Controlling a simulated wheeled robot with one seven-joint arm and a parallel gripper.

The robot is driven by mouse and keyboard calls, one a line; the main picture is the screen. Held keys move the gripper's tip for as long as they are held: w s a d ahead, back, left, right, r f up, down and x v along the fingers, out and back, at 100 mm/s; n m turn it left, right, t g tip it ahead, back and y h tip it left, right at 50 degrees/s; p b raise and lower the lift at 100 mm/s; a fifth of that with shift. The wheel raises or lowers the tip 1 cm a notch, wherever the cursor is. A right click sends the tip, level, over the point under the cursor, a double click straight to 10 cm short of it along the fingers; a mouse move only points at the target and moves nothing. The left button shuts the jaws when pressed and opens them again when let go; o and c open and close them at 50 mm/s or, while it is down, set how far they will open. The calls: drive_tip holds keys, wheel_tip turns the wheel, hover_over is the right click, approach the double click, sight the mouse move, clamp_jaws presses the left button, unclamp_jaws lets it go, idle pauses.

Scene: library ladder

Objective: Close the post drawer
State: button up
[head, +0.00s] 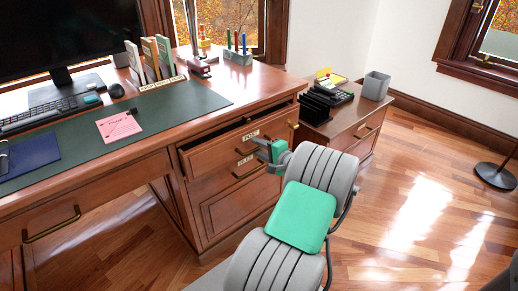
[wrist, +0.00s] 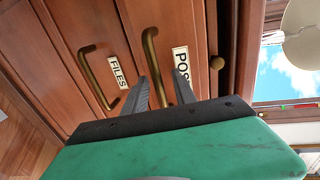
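The post drawer (head: 217,143) is the top drawer of the desk's right pedestal and carries a POST label. It stands a little way out, with a dark gap along its top edge. Its brass bar handle (wrist: 151,48) shows in the wrist view beside the POST label (wrist: 181,62). My gripper (head: 260,149) is at the front of this drawer. In the wrist view my gripper's two fingers (wrist: 164,78) are apart, with the handle running down between them. I cannot tell whether either finger touches the handle.
The FILES drawer (head: 225,180) is below, with its own brass handle (wrist: 88,72). A low cabinet (head: 345,128) with a black tray and grey bin (head: 375,86) stands to the right. The wooden floor (head: 400,200) right of my arm is clear, apart from a round stand base (head: 495,176).

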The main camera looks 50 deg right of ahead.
drive_tip(key=shift+c, duration=0.4)
drive_tip(key=c, duration=0.6)
clamp_jaws()
drive_tip(key=shift+r, duration=0.1)
